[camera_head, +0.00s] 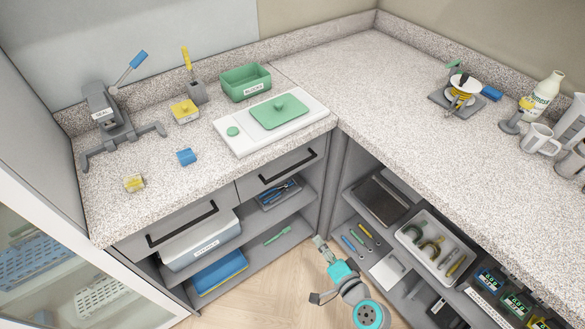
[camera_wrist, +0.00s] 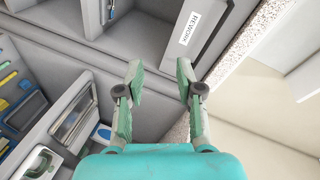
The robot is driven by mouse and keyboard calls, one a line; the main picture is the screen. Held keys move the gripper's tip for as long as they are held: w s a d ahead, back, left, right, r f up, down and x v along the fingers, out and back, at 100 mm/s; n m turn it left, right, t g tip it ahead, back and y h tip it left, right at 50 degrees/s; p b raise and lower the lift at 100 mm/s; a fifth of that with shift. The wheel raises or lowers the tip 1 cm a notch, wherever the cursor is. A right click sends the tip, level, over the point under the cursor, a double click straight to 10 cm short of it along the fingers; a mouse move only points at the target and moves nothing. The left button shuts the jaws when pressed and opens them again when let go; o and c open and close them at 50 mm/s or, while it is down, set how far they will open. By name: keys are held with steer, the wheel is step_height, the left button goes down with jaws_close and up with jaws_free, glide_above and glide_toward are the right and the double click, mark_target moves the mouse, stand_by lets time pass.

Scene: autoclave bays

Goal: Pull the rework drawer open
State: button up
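A panel with a white REWORK label (camera_wrist: 188,27) shows at the top of the wrist view, beside the speckled counter edge; no handle is visible on it there. In the head view no REWORK label is readable. That view shows two closed grey drawer fronts with black bar handles under the left counter: a left one (camera_head: 150,243) and a right one (camera_head: 262,182). My gripper (camera_head: 316,270) is low in the corner between the two counters, apart from the drawer fronts. In the wrist view its fingers (camera_wrist: 160,85) are spread with nothing between them.
Open shelves below the drawers hold a white box (camera_head: 202,250), a blue tray (camera_head: 219,271) and a pliers tray (camera_head: 279,193). The right shelves hold a tool tray (camera_head: 433,248) and several instruments. The wooden floor (camera_head: 262,290) in front is clear.

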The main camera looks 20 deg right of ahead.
mark_target(292, 167)
steer(key=w+r+y, duration=0.1)
steer(key=w+r, duration=0.1)
steer(key=w, duration=0.6)
steer(key=w+a+r+m+t+y, duration=0.1)
steer(key=w+r, duration=0.2)
steer(key=w, duration=0.5)
steer(key=w+r+m+t+y, duration=0.1)
steer(key=w+r, duration=0.1)
steer(key=w, duration=0.6)
steer(key=shift+a+r, duration=0.2)
steer(key=shift+a, duration=0.05)
jaws_close()
